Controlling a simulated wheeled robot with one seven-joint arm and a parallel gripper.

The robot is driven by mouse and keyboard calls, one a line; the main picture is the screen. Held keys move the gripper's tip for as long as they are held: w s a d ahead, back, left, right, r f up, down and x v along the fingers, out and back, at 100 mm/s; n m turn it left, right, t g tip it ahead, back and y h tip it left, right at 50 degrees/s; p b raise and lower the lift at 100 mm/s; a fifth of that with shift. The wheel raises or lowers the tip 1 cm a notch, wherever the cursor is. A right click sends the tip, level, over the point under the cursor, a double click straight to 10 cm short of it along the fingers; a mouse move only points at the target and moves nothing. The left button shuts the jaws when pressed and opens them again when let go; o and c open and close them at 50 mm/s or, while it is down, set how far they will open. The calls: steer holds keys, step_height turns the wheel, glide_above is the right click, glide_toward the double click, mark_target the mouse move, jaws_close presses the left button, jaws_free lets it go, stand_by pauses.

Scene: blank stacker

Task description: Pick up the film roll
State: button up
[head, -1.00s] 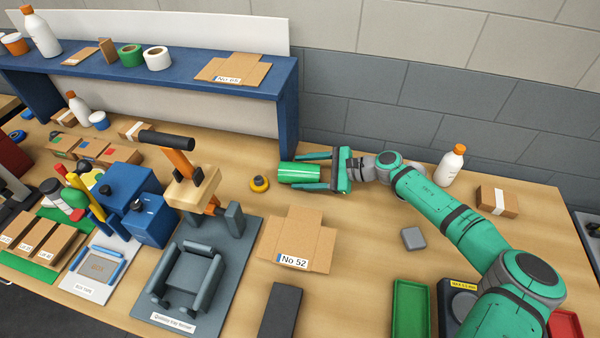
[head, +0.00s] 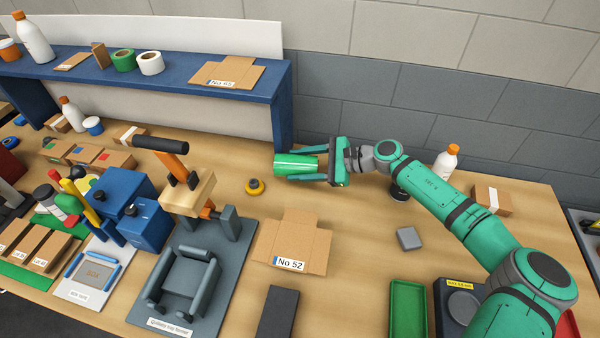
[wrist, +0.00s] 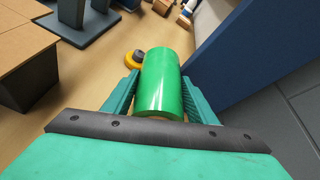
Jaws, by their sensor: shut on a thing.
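The film roll is a shiny green cylinder (head: 296,165) near the foot of the blue shelf in the head view. In the wrist view the film roll (wrist: 160,82) lies lengthwise between the two teal fingers. My gripper (head: 318,164) is shut on it, one finger along each side. The roll appears to be held a little above the wooden table. Its end nearest the palm is partly hidden by the gripper.
The blue shelf's upright (head: 283,105) stands close behind the roll. A yellow and black round object (head: 255,187) lies to the left on the table. A flat carton marked No 52 (head: 292,245) lies in front. A white bottle (head: 446,162) stands behind my arm.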

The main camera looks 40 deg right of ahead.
mark_target(298, 161)
steer(key=r, duration=0.6)
steer(key=shift+s+a+r, duration=0.2)
steer(key=shift+a+r, duration=0.05)
steer(key=shift+r, duration=0.15)
steer(key=s+a, duration=0.8)
steer(key=a, duration=0.1)
steer(key=s+a, duration=0.3)
steer(key=a, duration=0.1)
steer(key=shift+s+a, duration=0.65)
steer(key=shift+s, duration=0.15)
steer(key=shift+w, duration=0.1)
